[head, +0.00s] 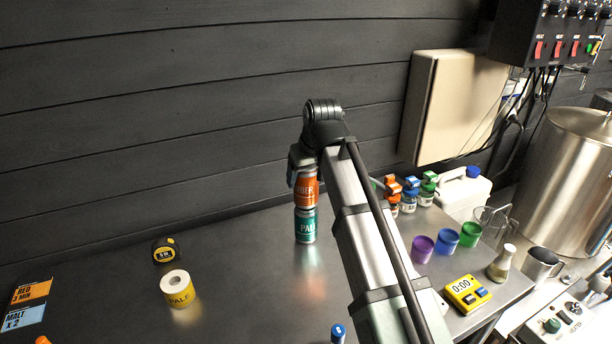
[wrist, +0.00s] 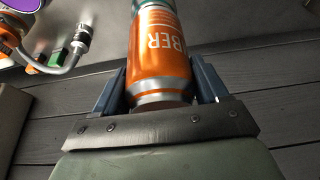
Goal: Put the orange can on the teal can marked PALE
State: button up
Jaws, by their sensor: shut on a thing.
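The orange can (head: 306,191), lettered with an ending "BER", is upright in my gripper (head: 293,180). The teal can (head: 305,226), with "PAL" readable, stands on the metal table directly under it. The orange can's base appears to meet the teal can's top, with the two in line. In the wrist view the orange can (wrist: 160,55) lies between the two blue fingers of my gripper (wrist: 165,85), and a bit of the teal can (wrist: 150,5) shows beyond it. The gripper is shut on the orange can; my arm hides part of the table to the right.
Purple (head: 422,249), blue (head: 445,236) and green (head: 470,235) cups and a yellow timer (head: 466,294) are right of my arm. A beige wall box (head: 450,105) hangs behind.

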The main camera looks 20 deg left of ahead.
jog(key=shift+f, duration=0.1)
jog(key=o, duration=1.3)
jog(key=v, duration=1.2)
jog(key=shift+o, duration=0.3)
